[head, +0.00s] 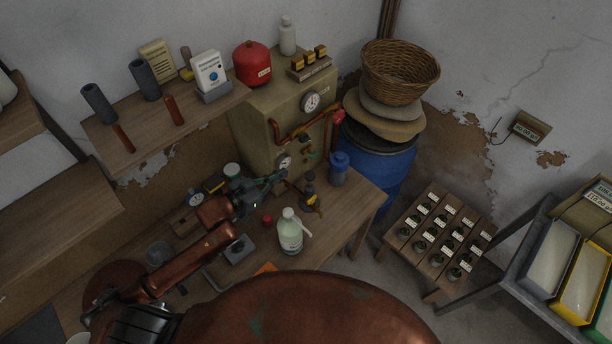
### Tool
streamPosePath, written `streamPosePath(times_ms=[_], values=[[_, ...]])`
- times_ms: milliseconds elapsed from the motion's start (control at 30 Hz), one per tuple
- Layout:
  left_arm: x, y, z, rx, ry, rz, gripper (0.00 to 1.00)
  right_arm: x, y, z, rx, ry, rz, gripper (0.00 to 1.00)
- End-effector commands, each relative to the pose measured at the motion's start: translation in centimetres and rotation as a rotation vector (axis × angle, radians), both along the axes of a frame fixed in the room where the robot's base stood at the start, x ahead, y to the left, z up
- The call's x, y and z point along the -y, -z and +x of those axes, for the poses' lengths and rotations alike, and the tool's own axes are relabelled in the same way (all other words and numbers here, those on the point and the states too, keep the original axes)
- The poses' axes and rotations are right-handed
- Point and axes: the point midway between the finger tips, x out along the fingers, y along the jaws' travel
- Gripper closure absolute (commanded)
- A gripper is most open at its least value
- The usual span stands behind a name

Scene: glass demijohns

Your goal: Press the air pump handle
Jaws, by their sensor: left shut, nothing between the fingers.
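A small dark upright device with a brass-coloured part low on its side, which looks like the air pump (309,192), stands on the workbench (352,205). Its narrow top, apparently the handle (309,176), points up. My left gripper (279,179) reaches in from the left over the bench. Its fingers are shut and empty, just left of the pump's top; I cannot tell whether they touch it. My right gripper is not in view.
A pale bottle (290,236) stands in front of the pump and a blue container (339,168) to its right. Behind is a beige cabinet (262,125) with gauges and copper pipes.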

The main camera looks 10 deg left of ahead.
Motion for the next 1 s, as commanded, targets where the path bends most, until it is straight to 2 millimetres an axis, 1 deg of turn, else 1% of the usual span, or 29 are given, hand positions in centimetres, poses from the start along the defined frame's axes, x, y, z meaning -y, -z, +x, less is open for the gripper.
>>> streamPosePath(times_ms=[33, 100, 433, 567, 667, 1000], values=[[0.9, 0.1, -0.3, -0.023, 0.011, -0.019, 1.0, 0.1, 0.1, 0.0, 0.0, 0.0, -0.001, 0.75], [1.5, 0.2, -0.5, -0.04, 0.018, -0.035, 1.0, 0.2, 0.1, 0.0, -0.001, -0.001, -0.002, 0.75], [1.6, 0.2, -0.5, -0.043, 0.017, -0.039, 1.0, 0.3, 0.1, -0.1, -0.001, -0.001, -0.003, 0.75], [2.0, 0.4, 0.2, -0.043, 0.017, -0.041, 1.0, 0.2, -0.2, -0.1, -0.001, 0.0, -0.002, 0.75], [2.8, 0.7, 1.3, -0.043, 0.017, -0.042, 1.0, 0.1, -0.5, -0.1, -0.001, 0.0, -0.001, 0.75], [6.5, 2.7, 6.8, -0.042, 0.017, -0.04, 1.0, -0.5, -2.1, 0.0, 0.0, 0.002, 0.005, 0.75]])
